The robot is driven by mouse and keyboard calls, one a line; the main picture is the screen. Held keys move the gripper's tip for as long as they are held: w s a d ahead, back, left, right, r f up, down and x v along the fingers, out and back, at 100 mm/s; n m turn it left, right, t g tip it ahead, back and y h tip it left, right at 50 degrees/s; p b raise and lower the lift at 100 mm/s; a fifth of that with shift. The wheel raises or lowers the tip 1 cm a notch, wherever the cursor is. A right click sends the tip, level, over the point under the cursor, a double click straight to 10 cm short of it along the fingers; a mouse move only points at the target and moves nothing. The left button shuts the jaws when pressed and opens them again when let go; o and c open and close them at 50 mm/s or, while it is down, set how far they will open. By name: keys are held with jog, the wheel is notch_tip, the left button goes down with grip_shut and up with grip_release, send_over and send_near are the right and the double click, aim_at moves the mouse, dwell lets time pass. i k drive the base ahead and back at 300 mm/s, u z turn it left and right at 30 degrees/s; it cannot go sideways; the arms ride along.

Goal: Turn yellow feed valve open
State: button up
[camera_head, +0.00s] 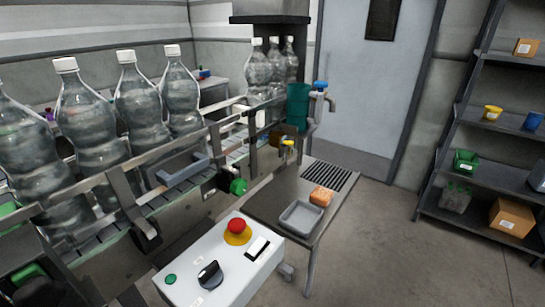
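A small yellow part (288,143), which looks like the yellow feed valve, sits at the machine's side, beyond the steel table's far left corner. It is too small to tell whether it is open or closed. A green knob (238,187) is on the side of the conveyor nearer to me. A tap with a blue top (320,86) stands behind the yellow part, near the door.
Large clear bottles (140,100) stand on the conveyor at left. A white control box (218,262) with a red button (237,226) is in front. The steel table (268,205) holds a grey tray (301,217) and an orange sponge (321,196). Shelves (480,145) stand at right; floor between is clear.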

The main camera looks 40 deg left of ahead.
aim_at(284, 141)
jog(key=k, duration=0.15)
jog(key=u, duration=1.25)
